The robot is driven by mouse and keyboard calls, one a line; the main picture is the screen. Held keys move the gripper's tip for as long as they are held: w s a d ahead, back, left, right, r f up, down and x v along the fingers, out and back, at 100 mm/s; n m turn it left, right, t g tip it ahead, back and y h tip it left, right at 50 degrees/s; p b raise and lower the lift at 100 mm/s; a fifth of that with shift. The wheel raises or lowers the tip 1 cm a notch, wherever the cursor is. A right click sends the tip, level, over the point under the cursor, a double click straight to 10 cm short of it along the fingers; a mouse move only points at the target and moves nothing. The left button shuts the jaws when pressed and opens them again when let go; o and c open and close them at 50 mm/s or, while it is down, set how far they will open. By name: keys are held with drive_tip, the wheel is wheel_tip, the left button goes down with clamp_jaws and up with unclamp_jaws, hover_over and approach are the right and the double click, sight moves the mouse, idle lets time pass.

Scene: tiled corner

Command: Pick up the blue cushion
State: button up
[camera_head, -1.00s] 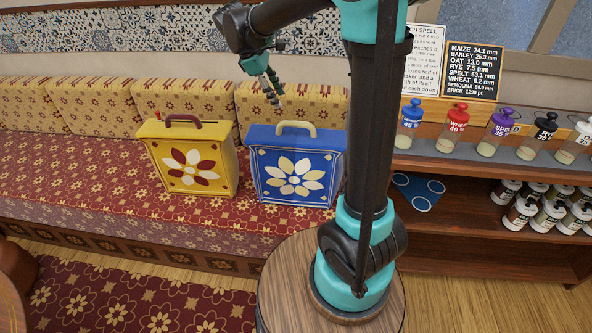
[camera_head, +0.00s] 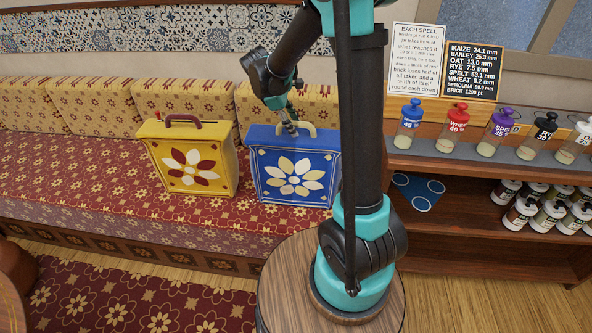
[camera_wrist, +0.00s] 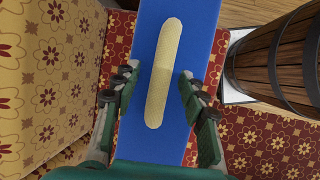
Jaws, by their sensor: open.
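The blue cushion (camera_head: 293,176) is a boxy blue block with a cream and white flower on its front and a cream handle on top. It stands upright on the red patterned bench seat, against the back cushions. My gripper (camera_head: 291,128) is just above its top, at the handle. In the wrist view the cream handle (camera_wrist: 164,72) runs lengthwise between the two open fingers (camera_wrist: 155,85), with a gap on each side. The blue top (camera_wrist: 186,28) lies beneath it. I cannot tell how deep the fingertips reach.
A yellow cushion (camera_head: 191,158) with a dark red handle stands just left of the blue one. Patterned back cushions (camera_head: 184,101) line the wall behind. A shelf (camera_head: 470,158) with stoppered jars is at the right. A wooden barrel (camera_wrist: 275,62) shows right in the wrist view.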

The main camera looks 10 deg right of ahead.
drive_tip(key=shift+f, duration=0.1)
drive_tip(key=shift+c, duration=0.2)
clamp_jaws()
